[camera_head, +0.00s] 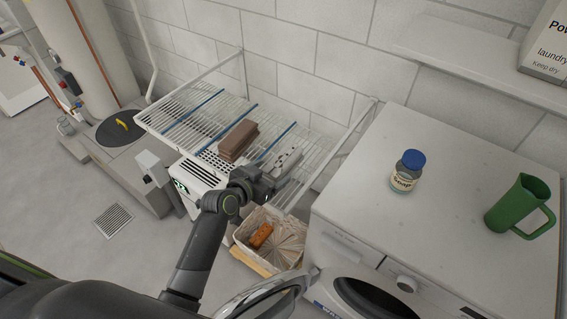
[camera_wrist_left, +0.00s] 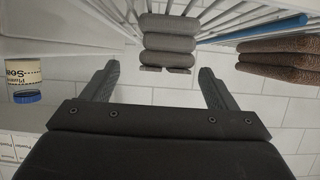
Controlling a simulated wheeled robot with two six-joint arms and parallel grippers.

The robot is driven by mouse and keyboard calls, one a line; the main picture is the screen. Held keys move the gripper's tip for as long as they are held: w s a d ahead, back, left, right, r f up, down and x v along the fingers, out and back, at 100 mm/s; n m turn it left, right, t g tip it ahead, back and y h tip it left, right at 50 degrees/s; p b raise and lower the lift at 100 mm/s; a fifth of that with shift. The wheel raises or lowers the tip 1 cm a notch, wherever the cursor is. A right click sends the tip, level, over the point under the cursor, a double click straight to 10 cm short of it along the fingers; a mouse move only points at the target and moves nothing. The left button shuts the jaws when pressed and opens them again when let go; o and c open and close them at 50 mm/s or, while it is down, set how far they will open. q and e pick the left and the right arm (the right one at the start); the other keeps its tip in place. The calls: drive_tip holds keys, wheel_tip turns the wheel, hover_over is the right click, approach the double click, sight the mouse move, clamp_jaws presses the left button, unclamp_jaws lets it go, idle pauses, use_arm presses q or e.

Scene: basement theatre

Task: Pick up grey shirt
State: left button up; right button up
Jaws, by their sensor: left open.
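The grey shirt (camera_wrist_left: 168,44) is a compact folded bundle on the white wire rack, at the top middle of the left wrist view. In the head view my left gripper and wrist cover the part of the rack where it lies, so I cannot make it out clearly there. My left gripper (camera_head: 284,172) is over the right part of the rack. In the left wrist view its two fingers (camera_wrist_left: 158,82) are spread wide with nothing between them. The shirt shows just beyond the fingertips, roughly centred between them. My right gripper is out of view.
A brown folded cloth (camera_head: 238,141) lies left of my gripper on the wire rack (camera_head: 178,115), which has blue bars. A basket (camera_head: 285,245) with an orange-brown item stands below. The washing machine (camera_head: 345,190) at right bears a blue-capped jar (camera_head: 407,172) and a green jug (camera_head: 518,207).

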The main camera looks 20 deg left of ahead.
sight(277, 166)
use_arm(q)
drive_tip(key=shift+p+x, duration=0.3)
drive_tip(key=shift+x, duration=0.7)
drive_tip(key=shift+a+x, duration=0.1)
drive_tip(key=shift+x, duration=0.9)
drive_tip(key=shift+a+x, duration=0.15)
drive_tip(key=shift+x, duration=0.85)
drive_tip(key=shift+w+r, duration=0.1)
drive_tip(key=shift+r, duration=0.05)
drive_tip(key=c, duration=1.1)
